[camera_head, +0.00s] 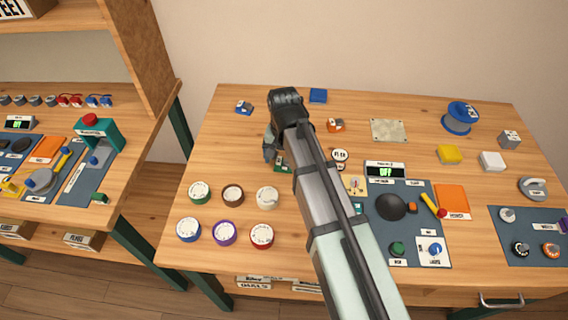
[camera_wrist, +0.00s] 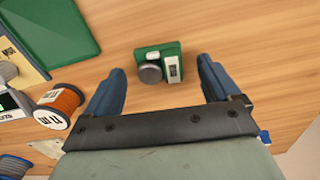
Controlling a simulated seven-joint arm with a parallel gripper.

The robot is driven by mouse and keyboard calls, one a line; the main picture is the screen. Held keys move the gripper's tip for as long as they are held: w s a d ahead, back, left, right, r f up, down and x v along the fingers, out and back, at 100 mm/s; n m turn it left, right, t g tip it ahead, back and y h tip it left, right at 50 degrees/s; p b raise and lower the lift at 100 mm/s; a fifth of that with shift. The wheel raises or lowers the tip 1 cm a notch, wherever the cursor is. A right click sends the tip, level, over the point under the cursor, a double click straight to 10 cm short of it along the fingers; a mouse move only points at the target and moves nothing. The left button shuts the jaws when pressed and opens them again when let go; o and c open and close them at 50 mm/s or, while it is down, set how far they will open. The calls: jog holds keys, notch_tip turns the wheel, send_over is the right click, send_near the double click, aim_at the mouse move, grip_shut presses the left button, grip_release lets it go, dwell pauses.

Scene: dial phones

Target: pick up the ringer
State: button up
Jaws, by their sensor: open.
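A small green block with a grey round cylinder and a white label, probably the ringer (camera_wrist: 158,64), lies on the wooden table in the wrist view. Its label is too small to read. My gripper (camera_wrist: 161,70) is open and empty, with one blue finger on each side of the block and a gap to both. In the head view my gripper (camera_head: 271,147) is low over the table's middle left. A green piece (camera_head: 284,164) shows just beside it, partly hidden by my arm.
In the wrist view a spool with an orange winding (camera_wrist: 62,101) lies left of my gripper, and a larger green panel (camera_wrist: 45,30) is at the upper left. Several round dials, such as a red one (camera_head: 262,236), stand at the table's front left. A grey phone board (camera_head: 425,205) lies to the right.

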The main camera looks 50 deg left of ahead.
jog(key=shift+f, duration=0.85)
jog(key=shift+c, duration=0.2)
jog(key=c, duration=1.2)
